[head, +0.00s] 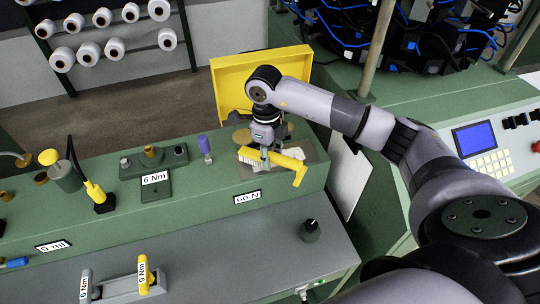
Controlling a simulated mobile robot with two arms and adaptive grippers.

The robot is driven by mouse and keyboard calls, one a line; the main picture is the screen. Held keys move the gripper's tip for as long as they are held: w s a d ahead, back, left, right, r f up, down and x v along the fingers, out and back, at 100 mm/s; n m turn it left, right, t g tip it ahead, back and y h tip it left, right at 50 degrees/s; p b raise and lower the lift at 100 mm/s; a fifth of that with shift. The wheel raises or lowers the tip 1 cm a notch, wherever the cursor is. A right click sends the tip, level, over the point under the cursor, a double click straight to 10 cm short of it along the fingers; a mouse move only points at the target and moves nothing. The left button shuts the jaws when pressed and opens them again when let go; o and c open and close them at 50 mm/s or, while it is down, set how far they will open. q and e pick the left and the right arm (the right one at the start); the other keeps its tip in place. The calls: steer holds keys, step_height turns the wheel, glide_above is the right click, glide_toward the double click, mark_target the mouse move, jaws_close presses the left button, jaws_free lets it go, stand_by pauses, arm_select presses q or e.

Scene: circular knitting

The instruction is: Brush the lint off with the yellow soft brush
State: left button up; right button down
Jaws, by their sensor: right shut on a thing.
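The yellow soft brush (284,161) has a yellow handle and a row of pale bristles (249,156). My right gripper (266,155) is shut on the brush and holds it over a metal plate (314,158) on the green bench, above the "60 N" label. The brush lies roughly level, its handle end pointing to the lower right. A tan round patch (241,136) shows on the plate behind the brush. I cannot make out any lint; the gripper and brush hide part of the plate. My left gripper is not in view.
A yellow open box or panel (231,88) stands behind the plate. A purple-handled tool (204,145) and a "6 Nm" holder (155,180) are to the left. Torque tools (144,276) rest on the lower grey shelf (230,250). The knitting machine (400,40) rises at the back right.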

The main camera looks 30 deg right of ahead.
steer(key=shift+f+b, duration=0.65)
steer(key=shift+f, duration=0.05)
steer(key=shift+s+d, duration=0.15)
steer(key=shift+d, duration=0.5)
steer(key=shift+a, duration=0.6)
steer(key=shift+f, duration=0.1)
